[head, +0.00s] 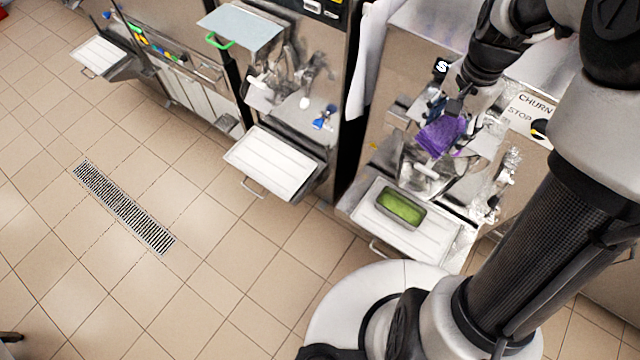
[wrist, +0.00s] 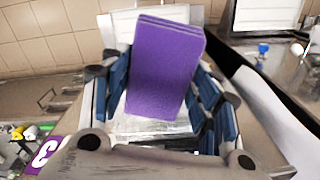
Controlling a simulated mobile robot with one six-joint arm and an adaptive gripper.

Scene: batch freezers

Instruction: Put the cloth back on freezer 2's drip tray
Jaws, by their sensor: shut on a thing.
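The purple cloth (wrist: 165,65), a folded thick block, stands between the blue-padded fingers of my gripper (wrist: 160,95) in the wrist view. My gripper (head: 440,112) is shut on it. In the head view the cloth (head: 440,136) is in front of the right freezer, above its drip tray (head: 440,243). A metal pan (head: 401,208) of green contents sits on that tray. The middle freezer's white drip tray (head: 270,163) looks bare. The left freezer's tray (head: 103,54) also looks bare. No readable number shows which freezer is number 2.
The right freezer has a CHURN/STOP panel (head: 530,115). A white cloth or apron (head: 370,60) hangs between the middle and right freezers. A pale tray with a green handle (head: 240,28) juts out above the middle freezer's spout. The tiled floor with a drain grate (head: 122,207) is clear.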

